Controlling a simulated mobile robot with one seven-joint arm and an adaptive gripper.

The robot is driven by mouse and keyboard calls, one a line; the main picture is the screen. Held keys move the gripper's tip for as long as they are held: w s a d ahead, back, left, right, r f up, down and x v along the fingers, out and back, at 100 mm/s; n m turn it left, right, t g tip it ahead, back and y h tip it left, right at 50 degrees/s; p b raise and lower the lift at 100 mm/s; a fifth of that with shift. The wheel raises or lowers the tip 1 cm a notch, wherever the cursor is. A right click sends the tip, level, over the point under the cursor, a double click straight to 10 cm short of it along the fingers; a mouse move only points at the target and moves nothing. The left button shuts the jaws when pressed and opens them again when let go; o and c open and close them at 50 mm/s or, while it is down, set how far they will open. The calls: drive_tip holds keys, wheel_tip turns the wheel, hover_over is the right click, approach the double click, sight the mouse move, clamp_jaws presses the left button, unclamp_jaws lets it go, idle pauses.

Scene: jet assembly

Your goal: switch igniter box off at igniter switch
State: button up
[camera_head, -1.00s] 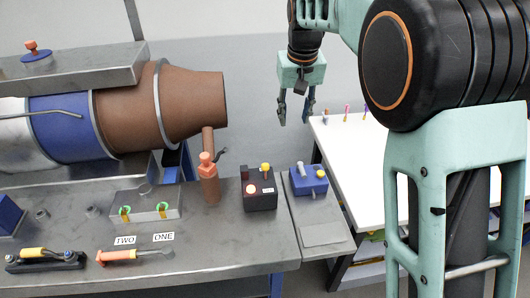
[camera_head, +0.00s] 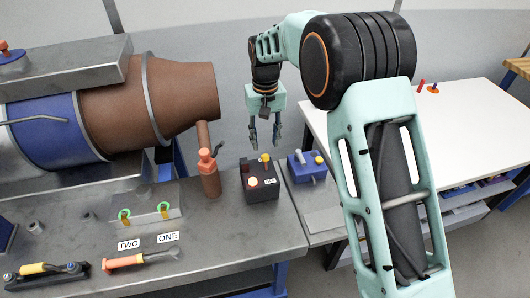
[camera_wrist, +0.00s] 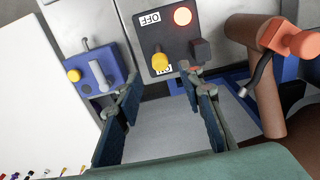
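The igniter box is a dark box (camera_head: 260,191) on the grey bench, with a lit red lamp (camera_head: 253,182) and a yellow-knobbed switch (camera_head: 266,158). In the wrist view the igniter box (camera_wrist: 178,42) shows upside-down OFF and ON labels. The yellow knob (camera_wrist: 160,62) lies at the ON label, away from OFF, and the lamp (camera_wrist: 182,16) glows red. My gripper (camera_head: 265,143) is open and empty, above and behind the box in the head view. In the wrist view its fingertips (camera_wrist: 162,82) lie either side of the knob's line, apparently not touching it.
A blue box (camera_head: 307,169) with a grey lever and yellow knob stands right of the igniter box. A white table (camera_head: 470,125) is at right.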

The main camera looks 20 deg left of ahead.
sight(265, 155)
wheel_tip(265, 155, down, 6)
drive_tip(key=shift+f+p, duration=0.2)
drive_tip(key=shift+p, duration=0.15)
clamp_jaws()
